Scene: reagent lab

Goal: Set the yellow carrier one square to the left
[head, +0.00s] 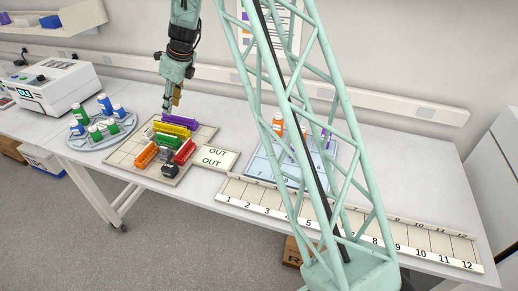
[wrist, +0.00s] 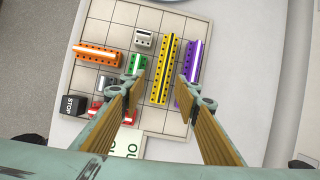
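The yellow carrier (head: 172,130) is a long bar on the gridded board (head: 120,158); in the wrist view the yellow carrier (wrist: 164,74) runs lengthwise between my fingers. The purple carrier (wrist: 190,62) lies close to its right, and the short green carrier (wrist: 137,66) lies to its left. My gripper (wrist: 160,90) is open and empty, with one finger on each side of the yellow carrier's line. In the head view my gripper (head: 171,104) hangs above the far part of the board, apart from the carriers.
On the board are also an orange carrier (wrist: 97,55), a grey-white piece (wrist: 143,38), a red carrier (wrist: 97,108) partly behind my finger, and a black STOP block (wrist: 73,105). An OUT card (head: 216,157) adjoins the board. A round tray (head: 83,143) with bottles stands left.

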